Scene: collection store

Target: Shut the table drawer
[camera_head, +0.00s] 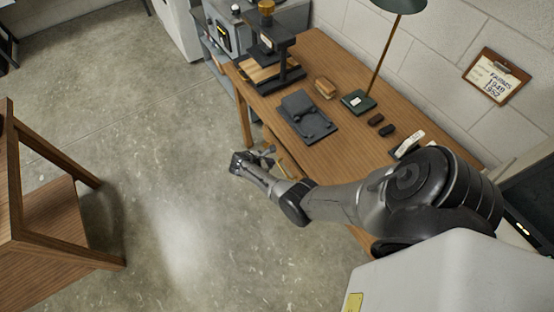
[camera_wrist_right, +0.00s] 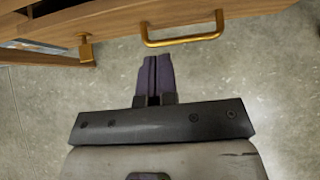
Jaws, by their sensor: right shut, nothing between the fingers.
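The wooden table (camera_head: 340,128) stands against the wall. Its drawer (camera_head: 283,158) shows only in part at the front edge, mostly hidden by my right arm. In the right wrist view a wooden front (camera_wrist_right: 120,20) with a brass bar handle (camera_wrist_right: 182,41) crosses the top, and a dark gap shows at the upper left. My right gripper (camera_head: 268,152) is by the table's front edge. Its dark fingers (camera_wrist_right: 154,60) are shut and empty, with their tips close to the handle; I cannot tell whether they touch. My left gripper is not in view.
A dark press (camera_head: 285,60), a grey device (camera_head: 306,117), a lamp base (camera_head: 357,101) and small items are on the table. The concrete floor (camera_head: 165,150) between is clear. A second brass fitting (camera_wrist_right: 86,49) shows left of the handle.

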